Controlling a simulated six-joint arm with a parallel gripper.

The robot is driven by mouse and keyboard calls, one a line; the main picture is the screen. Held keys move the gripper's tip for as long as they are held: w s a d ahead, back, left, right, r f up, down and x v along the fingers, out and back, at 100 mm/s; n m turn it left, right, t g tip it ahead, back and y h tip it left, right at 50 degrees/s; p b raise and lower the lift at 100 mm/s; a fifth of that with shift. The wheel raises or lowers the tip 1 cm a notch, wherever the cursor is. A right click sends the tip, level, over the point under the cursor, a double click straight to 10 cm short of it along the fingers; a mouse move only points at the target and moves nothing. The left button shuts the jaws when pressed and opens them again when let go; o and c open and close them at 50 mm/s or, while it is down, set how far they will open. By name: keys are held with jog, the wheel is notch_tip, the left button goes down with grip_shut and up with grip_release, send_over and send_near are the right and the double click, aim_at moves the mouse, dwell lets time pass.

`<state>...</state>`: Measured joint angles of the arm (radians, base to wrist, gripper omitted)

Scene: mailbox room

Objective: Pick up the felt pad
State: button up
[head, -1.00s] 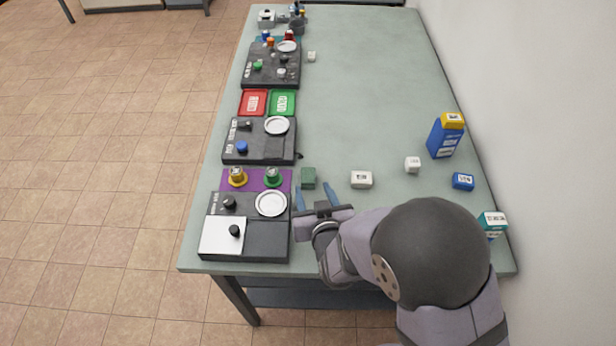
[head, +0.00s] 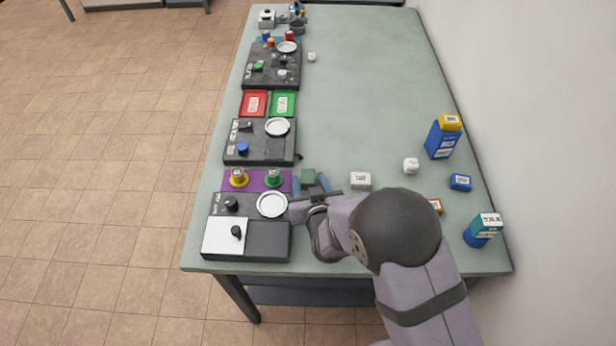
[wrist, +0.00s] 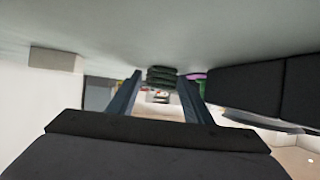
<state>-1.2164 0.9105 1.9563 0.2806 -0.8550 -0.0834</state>
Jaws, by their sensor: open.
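The felt pad (head: 308,175) is a small dark green square on the table, just right of the purple mat. In the wrist view the pad shows between the two fingertips of my gripper (wrist: 163,80). I cannot tell whether the fingers touch it.
A purple mat (head: 257,187) with yellow and green knobs lies left of the pad. A dark station (head: 268,240) with a white plate (head: 272,204) is near left. A white box (head: 361,180) stands close right. The table's middle back is clear.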

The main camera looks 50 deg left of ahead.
jog(key=c, duration=1)
jog(key=shift+o, duration=0.2)
jog(key=shift+r, duration=0.1)
